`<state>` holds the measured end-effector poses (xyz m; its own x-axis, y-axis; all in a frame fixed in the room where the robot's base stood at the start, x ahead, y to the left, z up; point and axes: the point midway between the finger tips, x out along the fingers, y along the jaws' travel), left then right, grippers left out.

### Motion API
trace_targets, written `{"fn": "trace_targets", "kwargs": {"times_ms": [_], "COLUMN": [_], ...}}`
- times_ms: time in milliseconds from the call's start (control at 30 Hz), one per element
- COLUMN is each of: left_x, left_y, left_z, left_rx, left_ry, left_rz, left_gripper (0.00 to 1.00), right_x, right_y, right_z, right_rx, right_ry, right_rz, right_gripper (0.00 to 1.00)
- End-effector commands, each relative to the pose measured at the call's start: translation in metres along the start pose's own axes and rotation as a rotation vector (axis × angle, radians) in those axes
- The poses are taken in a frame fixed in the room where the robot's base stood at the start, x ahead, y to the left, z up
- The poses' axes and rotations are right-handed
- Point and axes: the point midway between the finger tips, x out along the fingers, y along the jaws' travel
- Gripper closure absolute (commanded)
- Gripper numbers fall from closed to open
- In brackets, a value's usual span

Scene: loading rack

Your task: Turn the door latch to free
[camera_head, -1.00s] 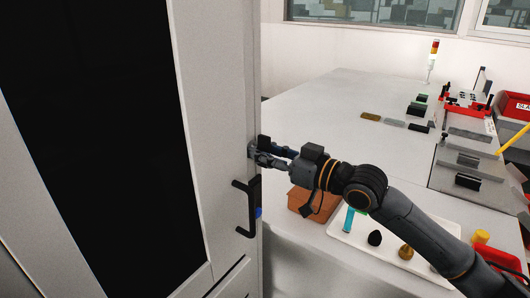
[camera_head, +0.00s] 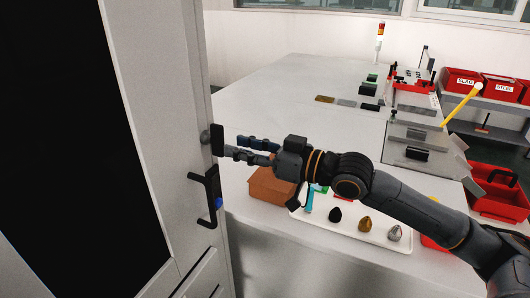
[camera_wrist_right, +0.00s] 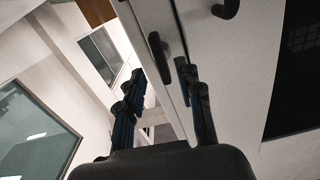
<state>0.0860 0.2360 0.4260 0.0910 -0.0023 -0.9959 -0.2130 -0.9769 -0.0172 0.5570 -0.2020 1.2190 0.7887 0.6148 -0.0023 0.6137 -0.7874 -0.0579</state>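The door latch (camera_head: 217,140) is a short black bar on a round grey boss at the edge of the tall light cabinet door (camera_head: 140,100). The bar stands about upright. It also shows in the right wrist view (camera_wrist_right: 160,57), ahead of and between my fingers. My right gripper (camera_head: 232,147) is open and empty, its dark fingers pointing left at the latch from just to its right. Whether a fingertip touches the bar I cannot tell. A black door handle (camera_head: 211,195) sits below the latch. My left gripper is not in view.
A brown box (camera_head: 268,187) and a white tray (camera_head: 375,232) with several small items lie on the grey table (camera_head: 290,100) below my right arm. Red bins (camera_head: 500,190) stand at the right. The table's middle is mostly clear.

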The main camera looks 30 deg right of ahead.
Motion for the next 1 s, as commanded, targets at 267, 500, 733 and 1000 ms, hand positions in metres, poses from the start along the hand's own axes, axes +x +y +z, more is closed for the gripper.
{"fn": "trace_targets", "kwargs": {"times_ms": [267,500,733,1000], "left_x": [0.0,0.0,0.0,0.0], "left_y": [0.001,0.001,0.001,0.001], "left_z": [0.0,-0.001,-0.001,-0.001], "left_rx": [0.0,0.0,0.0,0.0], "left_ry": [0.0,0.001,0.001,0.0], "left_rz": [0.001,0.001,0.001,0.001], "left_gripper": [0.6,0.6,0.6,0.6], "right_x": [-0.04,-0.055,-0.059,-0.06], "right_y": [0.003,0.003,0.0,0.0], "right_z": [0.003,0.002,0.001,0.0], "right_rx": [0.003,0.003,0.001,0.0], "right_ry": [-0.005,-0.002,-0.001,0.002], "right_rz": [0.009,0.01,0.001,-0.001], "right_gripper": [0.64,0.64,0.64,0.64]}}
